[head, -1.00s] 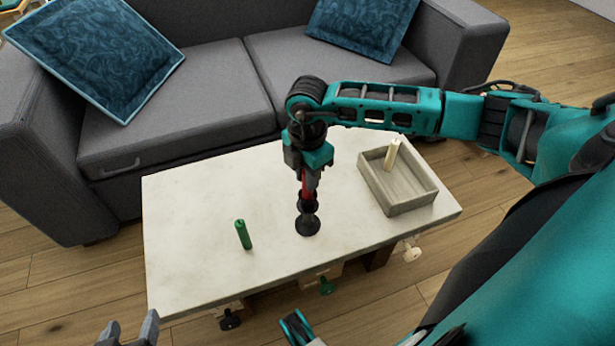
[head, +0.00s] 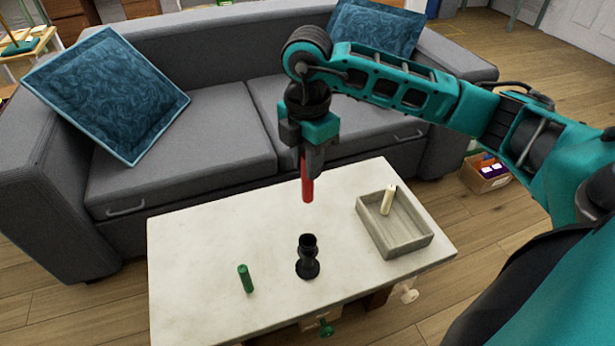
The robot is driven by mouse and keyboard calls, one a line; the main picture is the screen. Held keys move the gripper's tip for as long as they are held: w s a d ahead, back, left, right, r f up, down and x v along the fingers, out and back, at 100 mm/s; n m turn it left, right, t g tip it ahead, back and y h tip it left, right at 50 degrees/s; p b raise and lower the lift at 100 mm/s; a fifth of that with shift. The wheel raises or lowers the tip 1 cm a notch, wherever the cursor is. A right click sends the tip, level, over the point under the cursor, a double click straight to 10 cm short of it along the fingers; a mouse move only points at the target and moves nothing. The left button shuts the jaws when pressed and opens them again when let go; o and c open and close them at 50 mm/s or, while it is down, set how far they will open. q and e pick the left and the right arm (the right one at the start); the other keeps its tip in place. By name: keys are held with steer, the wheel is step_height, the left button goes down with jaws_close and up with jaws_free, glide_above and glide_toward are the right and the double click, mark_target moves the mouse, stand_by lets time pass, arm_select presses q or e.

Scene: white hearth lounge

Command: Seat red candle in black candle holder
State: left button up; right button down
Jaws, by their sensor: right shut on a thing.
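The red candle (head: 307,188) hangs upright, or nearly so, from my right gripper (head: 311,162), which is shut on its upper part. The black candle holder (head: 308,262) stands upright on the pale table, with its open cup facing up and nothing in it that I can see. The candle's lower end is above the holder and apart from it, roughly in line with it in the head view. My left gripper is not in view.
A grey tray (head: 394,245) with a cream candle (head: 388,199) is on the right. A grey sofa (head: 182,135) stands behind. The table's left part is clear.

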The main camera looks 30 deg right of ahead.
steer(key=shift+r, duration=0.8)
steer(key=shift+f, duration=0.35)
step_height(320, 180, down, 19)
steer(key=b, duration=0.4)
steer(key=c, duration=1)
jaws_free()
steer(key=shift+o, duration=0.2)
